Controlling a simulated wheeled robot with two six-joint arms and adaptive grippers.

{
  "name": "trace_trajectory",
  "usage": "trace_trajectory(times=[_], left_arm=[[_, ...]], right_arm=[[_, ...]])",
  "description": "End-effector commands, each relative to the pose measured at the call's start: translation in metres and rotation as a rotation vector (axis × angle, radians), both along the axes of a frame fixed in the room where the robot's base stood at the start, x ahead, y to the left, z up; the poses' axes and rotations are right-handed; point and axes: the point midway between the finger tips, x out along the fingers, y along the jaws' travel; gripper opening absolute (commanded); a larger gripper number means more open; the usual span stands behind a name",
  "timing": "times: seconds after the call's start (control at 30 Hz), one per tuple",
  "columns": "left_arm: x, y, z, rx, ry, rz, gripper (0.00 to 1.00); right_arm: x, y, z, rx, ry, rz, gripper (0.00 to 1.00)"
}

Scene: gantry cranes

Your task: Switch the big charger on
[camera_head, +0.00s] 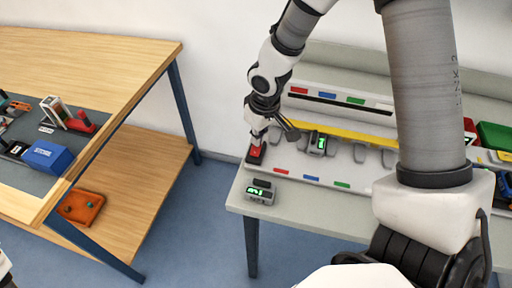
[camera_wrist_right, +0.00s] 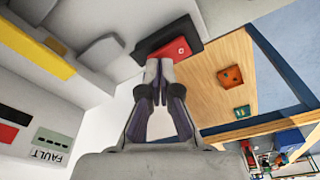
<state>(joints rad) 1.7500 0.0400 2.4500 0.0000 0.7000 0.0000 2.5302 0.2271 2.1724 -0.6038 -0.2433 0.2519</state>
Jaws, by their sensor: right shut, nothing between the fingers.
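The big charger (camera_head: 345,178) is a long grey unit with a row of bays on the table at the right. Its red switch (camera_head: 256,152) sits in a dark frame at the left end. My right gripper (camera_head: 259,138) is shut and empty, its fingertips right at the switch. In the right wrist view the red switch (camera_wrist_right: 178,49) lies just beyond the closed fingertips (camera_wrist_right: 159,66); I cannot tell whether they touch it. The switch's setting is not clear. My left gripper is not in view.
A handset with a green display (camera_head: 318,143) stands in a charger bay. Another small device (camera_head: 260,191) lies at the table's front left corner. A FAULT label (camera_wrist_right: 50,145) shows in the wrist view. A wooden workbench (camera_head: 120,62) stands left, across a floor gap.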

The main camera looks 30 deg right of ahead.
Motion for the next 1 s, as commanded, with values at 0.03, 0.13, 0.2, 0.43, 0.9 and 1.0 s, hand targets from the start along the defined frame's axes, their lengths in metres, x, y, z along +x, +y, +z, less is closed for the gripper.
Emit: trace_trajectory(times=[0.03, 0.13, 0.2, 0.43, 0.9, 1.0], left_arm=[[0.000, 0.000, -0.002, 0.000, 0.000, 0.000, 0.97], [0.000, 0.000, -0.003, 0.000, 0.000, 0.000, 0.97], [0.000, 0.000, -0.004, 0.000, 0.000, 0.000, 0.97], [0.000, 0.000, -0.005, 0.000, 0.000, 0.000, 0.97], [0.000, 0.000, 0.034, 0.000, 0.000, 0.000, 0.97], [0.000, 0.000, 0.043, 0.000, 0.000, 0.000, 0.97]], right_arm=[[0.000, 0.000, -0.002, 0.000, 0.000, 0.000, 0.00], [0.000, 0.000, -0.003, 0.000, 0.000, 0.000, 0.00], [0.000, 0.000, -0.004, 0.000, 0.000, 0.000, 0.00], [0.000, 0.000, -0.005, 0.000, 0.000, 0.000, 0.00], [0.000, 0.000, 0.038, 0.000, 0.000, 0.000, 0.00], [0.000, 0.000, 0.048, 0.000, 0.000, -0.001, 0.00]])
